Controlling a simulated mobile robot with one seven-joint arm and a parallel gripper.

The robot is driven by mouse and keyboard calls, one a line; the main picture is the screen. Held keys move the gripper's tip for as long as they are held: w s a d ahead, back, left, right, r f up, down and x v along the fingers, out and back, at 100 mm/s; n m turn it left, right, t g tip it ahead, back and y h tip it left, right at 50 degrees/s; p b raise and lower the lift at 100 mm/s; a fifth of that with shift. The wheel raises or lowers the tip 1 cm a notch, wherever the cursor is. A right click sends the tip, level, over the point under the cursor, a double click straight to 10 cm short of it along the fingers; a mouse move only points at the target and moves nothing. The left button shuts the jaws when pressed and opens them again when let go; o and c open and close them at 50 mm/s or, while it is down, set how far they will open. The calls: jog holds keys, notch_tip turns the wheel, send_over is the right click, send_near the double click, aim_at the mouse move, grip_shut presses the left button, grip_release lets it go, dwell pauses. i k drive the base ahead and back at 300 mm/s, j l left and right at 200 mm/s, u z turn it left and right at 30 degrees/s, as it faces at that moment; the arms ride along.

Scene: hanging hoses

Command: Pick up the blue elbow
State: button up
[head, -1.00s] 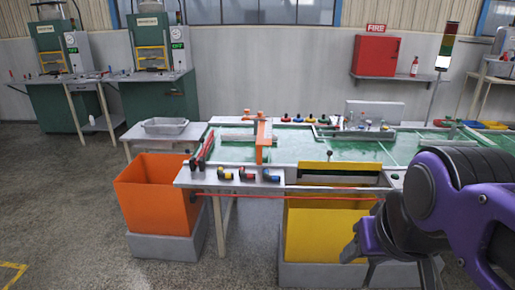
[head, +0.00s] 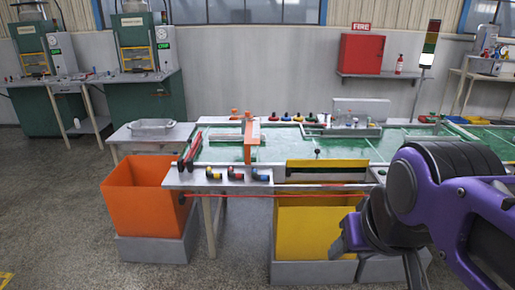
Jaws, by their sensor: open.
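Three small elbow fittings lie in a row on the front ledge of the green-topped table. The right one looks mostly blue with some yellow, and I take it as the blue elbow (head: 262,175). The middle elbow (head: 236,173) looks reddish and dark. The left elbow (head: 213,173) looks yellow and dark. They are small, so exact colours are hard to tell. My gripper (head: 375,262) is open, pointing down at the lower right, in front of the yellow bin's right side. It is well apart from the elbows, to their right and nearer the camera. Nothing shows between its fingers.
An orange bin (head: 145,210) and a yellow bin (head: 310,225) stand below the table's front edge. An orange post bracket (head: 247,140) rises just behind the elbows. Red-handled tools (head: 190,150) lie at the left corner. A thin red line crosses below the ledge. Floor at left is clear.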

aim_at(262, 177)
jog(key=i+j+z, duration=0.1)
jog(key=z, duration=0.4)
jog(key=i+j+z, duration=0.25)
jog(key=j+z, duration=0.2)
jog(key=j, duration=0.3)
jog(key=i+j, duration=0.1)
jog(key=j, duration=0.3)
jog(key=i+j+z, duration=0.1)
jog(key=j, duration=0.3)
jog(key=i+j+z, duration=0.1)
jog(key=j, duration=0.35)
jog(key=i+j, duration=0.15)
jog(key=j, duration=0.25)
